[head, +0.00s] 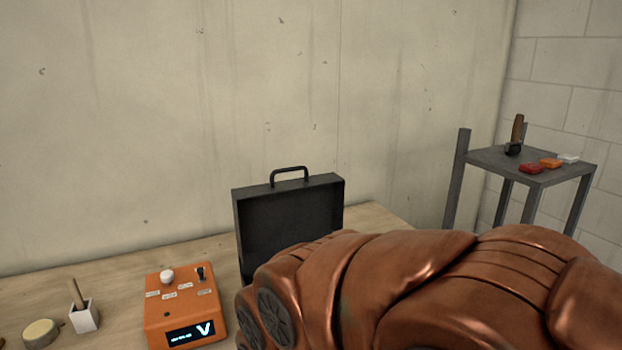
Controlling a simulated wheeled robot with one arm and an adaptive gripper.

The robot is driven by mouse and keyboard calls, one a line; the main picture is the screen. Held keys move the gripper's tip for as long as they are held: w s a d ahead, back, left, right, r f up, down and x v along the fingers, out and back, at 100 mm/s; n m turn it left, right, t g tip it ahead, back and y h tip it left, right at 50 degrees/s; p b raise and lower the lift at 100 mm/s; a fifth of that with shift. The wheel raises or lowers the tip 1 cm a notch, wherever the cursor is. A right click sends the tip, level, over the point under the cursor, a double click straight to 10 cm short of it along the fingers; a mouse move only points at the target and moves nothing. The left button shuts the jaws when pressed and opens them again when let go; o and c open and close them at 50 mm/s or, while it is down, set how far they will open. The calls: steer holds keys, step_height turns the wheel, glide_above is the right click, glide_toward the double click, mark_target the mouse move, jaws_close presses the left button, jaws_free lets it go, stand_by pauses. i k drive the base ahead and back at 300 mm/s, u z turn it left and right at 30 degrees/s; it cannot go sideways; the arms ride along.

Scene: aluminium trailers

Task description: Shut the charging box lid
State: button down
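The black charging box has its lid (288,218) standing upright and open on the wooden bench, with its hollow inner side facing me. A black handle (289,170) sits on the lid's top edge. My copper-coloured arm crosses the lower right of the head view and covers the lid's lower right part. The base of the box is hidden behind my arm. My gripper is not in view, so its state and its place relative to the lid do not show.
An orange device (184,305) with a small display stands left of the lid. A white holder (84,315) and a round beige item (41,333) are further left. A grey stand (497,160) with small items is at the right. A wall rises behind the bench (130,270).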

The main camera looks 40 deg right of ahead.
mark_target(272, 215)
steer(key=z, duration=0.8)
steer(key=k, duration=0.5)
steer(key=u, duration=1.2)
steer(key=i, duration=0.6)
steer(key=z, duration=0.25)
